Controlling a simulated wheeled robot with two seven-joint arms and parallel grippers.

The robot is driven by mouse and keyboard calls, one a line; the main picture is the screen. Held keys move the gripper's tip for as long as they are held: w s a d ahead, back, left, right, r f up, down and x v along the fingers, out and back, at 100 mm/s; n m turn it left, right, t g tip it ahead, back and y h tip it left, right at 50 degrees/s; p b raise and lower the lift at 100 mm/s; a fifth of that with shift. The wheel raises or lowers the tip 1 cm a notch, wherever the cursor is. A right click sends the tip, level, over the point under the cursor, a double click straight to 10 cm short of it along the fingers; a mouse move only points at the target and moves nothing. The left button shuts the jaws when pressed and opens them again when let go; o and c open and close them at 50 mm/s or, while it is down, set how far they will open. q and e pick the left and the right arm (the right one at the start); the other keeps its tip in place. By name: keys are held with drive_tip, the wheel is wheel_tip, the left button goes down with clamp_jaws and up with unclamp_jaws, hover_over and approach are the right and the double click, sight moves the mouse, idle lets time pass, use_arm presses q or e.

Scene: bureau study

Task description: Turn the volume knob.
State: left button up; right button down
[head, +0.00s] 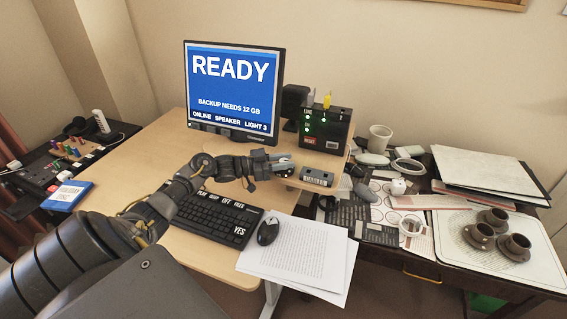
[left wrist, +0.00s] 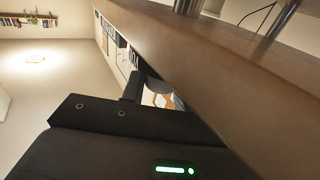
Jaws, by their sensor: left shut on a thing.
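My left gripper (head: 284,165) reaches in from the left above the keyboard. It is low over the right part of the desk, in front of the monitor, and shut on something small. The fingers hide most of it; it appears to be the volume knob, but its outline is not clear. A small grey box (head: 317,177) with a pale label stands just right of the fingertips. In the left wrist view a dark casing with a green light (left wrist: 175,169) fills the lower left, and no knob can be made out. My right gripper is not in view.
The monitor (head: 234,85) reads READY. A black speaker (head: 294,101) and a black box with green lights (head: 325,128) stand behind the gripper. The keyboard (head: 215,215), mouse (head: 268,231) and papers (head: 300,255) lie in front. A cluttered dark table with cups (head: 479,236) is at right.

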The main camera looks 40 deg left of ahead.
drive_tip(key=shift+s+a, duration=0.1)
use_arm(q)
drive_tip(key=o, duration=0.7)
drive_tip(key=shift+o, duration=1.2)
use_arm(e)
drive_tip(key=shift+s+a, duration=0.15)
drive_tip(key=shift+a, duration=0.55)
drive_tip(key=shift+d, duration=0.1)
